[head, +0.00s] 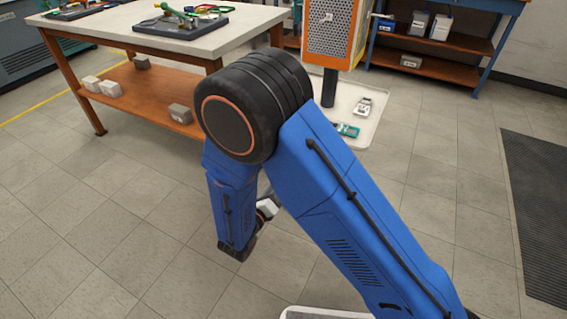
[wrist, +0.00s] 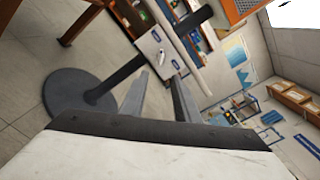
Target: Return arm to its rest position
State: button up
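My blue arm (head: 350,200) is folded in the head view, with its black elbow joint (head: 240,105) high and the forearm (head: 233,205) hanging down. The forearm and elbow hide most of my gripper in that view; a small pale part of the wrist (head: 268,207) shows beside the forearm. In the wrist view my gripper (wrist: 161,78) has its two grey fingers apart, with nothing visible held between them.
A light-topped workbench (head: 270,18) with a lower wooden shelf (head: 150,88) stands at the back left. An orange perforated panel (head: 335,30) on a post stands behind the arm. A blue shelf unit (head: 480,45) is at the back right. A dark mat (head: 540,200) lies right. Floor at left is clear.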

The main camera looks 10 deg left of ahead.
jog(key=d+r+m+g+h, duration=0.3)
jog(key=d+r+m+g, duration=0.3)
jog(key=d, duration=0.6)
jog(key=d+r+m+g+h, duration=0.3)
jog(key=d+r+m, duration=0.4)
jog(key=d, duration=0.4)
jog(key=s+d+r+m+g+y, duration=0.25)
jog(key=s+d+m+g, duration=0.45)
jog(key=d+m, duration=0.4)
jog(key=s+d+r+m+t+y, duration=0.2)
jog(key=s+r+m+y, duration=0.2)
jog(key=s+m, duration=0.4)
jog(key=s+d+r+m+t+y, duration=0.1)
jog(key=s+r+m+y, duration=0.3)
jog(key=s+m, duration=0.4)
jog(key=shift+s+d+r+m+t+y, duration=0.2)
jog(key=shift+s+d+m+t+y, duration=0.2)
jog(key=shift+d+m+y, duration=0.3)
